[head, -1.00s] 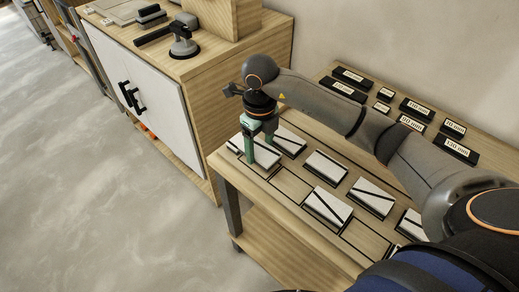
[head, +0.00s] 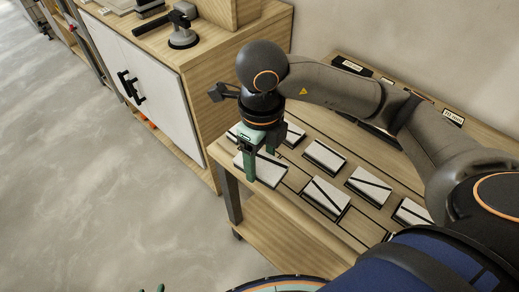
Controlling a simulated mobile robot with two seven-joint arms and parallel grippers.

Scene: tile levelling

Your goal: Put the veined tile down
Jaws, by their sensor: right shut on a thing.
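My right gripper (head: 264,166) is shut on a pale tile with a dark line (head: 262,172), taken to be the veined tile. It holds the tile near the bench's left front corner, with one green finger on each side. I cannot clearly see the gap between the tile and the bench top (head: 310,228). A pale piece with a dark line (head: 234,135) shows just behind it, partly covered by the gripper. Small green tips at the bottom edge look like my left gripper (head: 151,289); the rest is out of frame.
Other pale tiles on dark bases lie to the right: a plain one (head: 324,156), a striped one (head: 326,195) and another striped one (head: 369,186). Labelled black blocks (head: 452,118) line the back, largely behind my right arm. A cabinet (head: 150,75) stands at left with a suction-cup tool (head: 183,32).

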